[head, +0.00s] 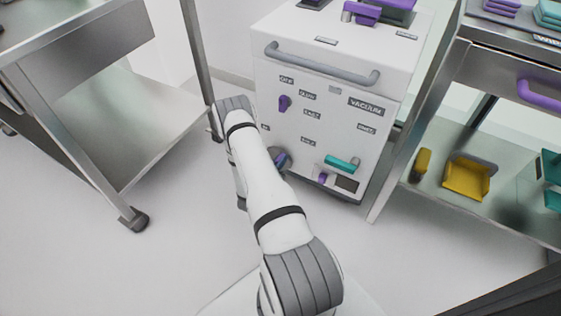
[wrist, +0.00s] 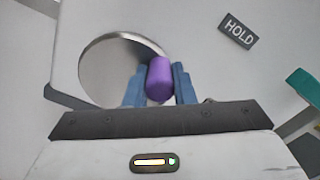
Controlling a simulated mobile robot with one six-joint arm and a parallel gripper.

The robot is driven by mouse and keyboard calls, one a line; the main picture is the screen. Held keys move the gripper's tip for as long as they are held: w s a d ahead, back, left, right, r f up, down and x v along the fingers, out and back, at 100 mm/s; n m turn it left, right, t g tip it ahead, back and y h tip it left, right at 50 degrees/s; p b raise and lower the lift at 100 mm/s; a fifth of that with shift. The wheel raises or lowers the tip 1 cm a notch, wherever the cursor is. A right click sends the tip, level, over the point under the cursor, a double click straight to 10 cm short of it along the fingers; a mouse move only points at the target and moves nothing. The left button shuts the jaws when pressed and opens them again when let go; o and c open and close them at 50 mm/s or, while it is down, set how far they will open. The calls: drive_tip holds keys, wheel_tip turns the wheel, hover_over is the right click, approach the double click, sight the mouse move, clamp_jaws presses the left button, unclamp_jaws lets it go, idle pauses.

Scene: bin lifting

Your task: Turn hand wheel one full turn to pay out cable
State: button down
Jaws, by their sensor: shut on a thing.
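In the wrist view a round metal hand wheel (wrist: 100,72) is mounted on a white panel. A purple knob (wrist: 159,78) stands out at its right side. My gripper (wrist: 160,82) has its blue fingers on both sides of the purple knob, shut on it. In the head view my gripper (head: 282,160) is low at the front of the white cabinet (head: 330,110), and my arm hides most of the wheel. No cable can be made out in either view.
A HOLD label (wrist: 238,30) is on the panel right of the wheel. A teal handle (head: 342,163) and a purple knob (head: 284,103) stick out of the cabinet front. A grey bar handle (head: 322,68) crosses its top. Metal carts stand left (head: 150,125) and right (head: 490,205).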

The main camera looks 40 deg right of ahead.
drive_tip(key=shift+w, duration=0.15)
drive_tip(key=c, duration=1.2)
unclamp_jaws()
drive_tip(key=shift+a, duration=0.1)
drive_tip(key=p+v, duration=0.2)
drive_tip(key=v, duration=0.5)
drive_tip(key=shift+s+a, duration=0.25)
drive_tip(key=shift+a, duration=0.05)
